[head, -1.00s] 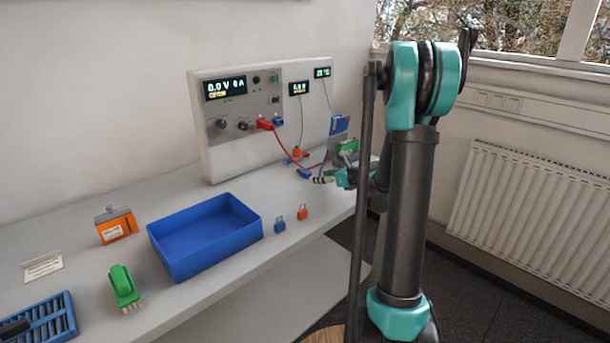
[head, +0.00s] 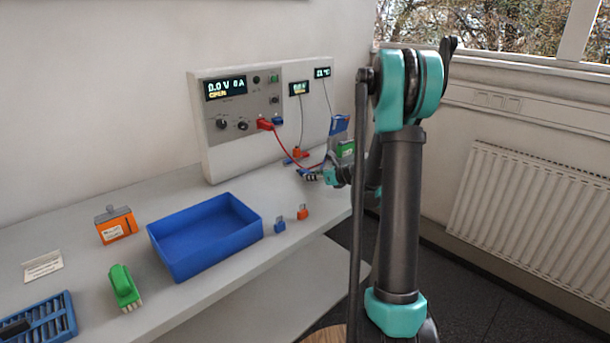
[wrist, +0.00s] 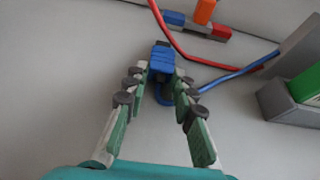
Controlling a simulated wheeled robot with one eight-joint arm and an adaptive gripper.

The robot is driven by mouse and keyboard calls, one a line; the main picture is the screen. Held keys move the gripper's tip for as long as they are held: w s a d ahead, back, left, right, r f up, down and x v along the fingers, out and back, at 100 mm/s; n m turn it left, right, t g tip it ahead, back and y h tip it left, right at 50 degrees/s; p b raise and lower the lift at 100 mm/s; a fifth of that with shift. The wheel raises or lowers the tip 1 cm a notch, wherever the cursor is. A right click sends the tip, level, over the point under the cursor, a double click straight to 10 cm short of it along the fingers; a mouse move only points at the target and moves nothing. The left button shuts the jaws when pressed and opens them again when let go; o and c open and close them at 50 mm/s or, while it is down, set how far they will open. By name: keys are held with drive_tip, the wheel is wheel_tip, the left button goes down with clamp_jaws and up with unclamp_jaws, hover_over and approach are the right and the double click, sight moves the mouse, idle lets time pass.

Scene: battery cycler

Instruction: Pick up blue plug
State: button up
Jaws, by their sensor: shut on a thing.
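The blue plug (wrist: 162,62) lies on the bench top in the wrist view, with its blue cable curling beneath it and running off to the right. My gripper (wrist: 160,76) has its two fingers on either side of the plug, and they are shut on it. In the head view my gripper (head: 312,176) is low over the bench, to the right of the blue tray and in front of the cycler. The plug is mostly hidden by the fingers there.
A red cable (wrist: 185,42) passes just beyond the plug. A block with blue and red ends and an orange part (wrist: 205,14) lies behind. A grey holder with a green item (wrist: 297,100) stands at right. The cycler (head: 225,140) and blue tray (head: 205,252) are on the bench.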

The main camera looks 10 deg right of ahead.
drive_tip(key=shift+r, duration=0.1)
clamp_jaws()
wheel_tip(320, 180, up, 20)
idle(0.3)
hover_over(307, 171)
drive_tip(key=w+a, duration=0.4)
drive_tip(key=w, duration=0.1)
drive_tip(key=shift+s+d+f, duration=0.15)
drive_tip(key=shift+f, duration=0.6)
drive_tip(key=shift+s+d+f, duration=0.1)
drive_tip(key=shift+f, duration=0.65)
drive_tip(key=shift+w+a, duration=0.45)
drive_tip(key=shift+w, duration=0.2)
drive_tip(key=shift+w+a, duration=0.45)
drive_tip(key=shift+w, duration=0.15)
idle(2.9)
